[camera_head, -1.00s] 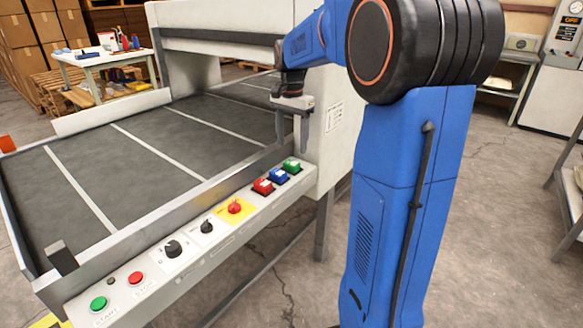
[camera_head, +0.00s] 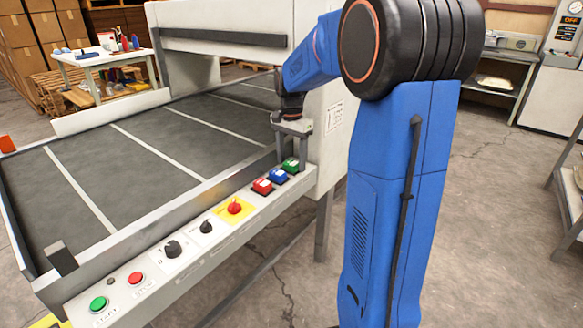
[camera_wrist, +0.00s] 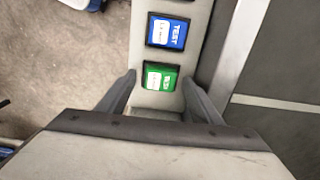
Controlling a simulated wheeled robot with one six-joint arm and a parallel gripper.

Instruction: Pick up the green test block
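The green test block (camera_head: 291,165) sits at the far right end of the control panel's row, beyond the blue test block (camera_head: 278,176) and the red block (camera_head: 262,186). My gripper (camera_head: 292,158) points down at the green block, with its fingers open. In the wrist view the green block (camera_wrist: 160,79) lies between the two finger tips (camera_wrist: 159,82), with a gap on each side. Its label reads TEST. Its near edge is close to the gripper body's edge.
The panel (camera_head: 190,262) also carries a yellow-backed red knob (camera_head: 235,207), black dials and start and stop buttons. The machine's white side housing (camera_head: 325,150) stands close beside my gripper. The dark conveyor bed (camera_head: 130,160) is empty.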

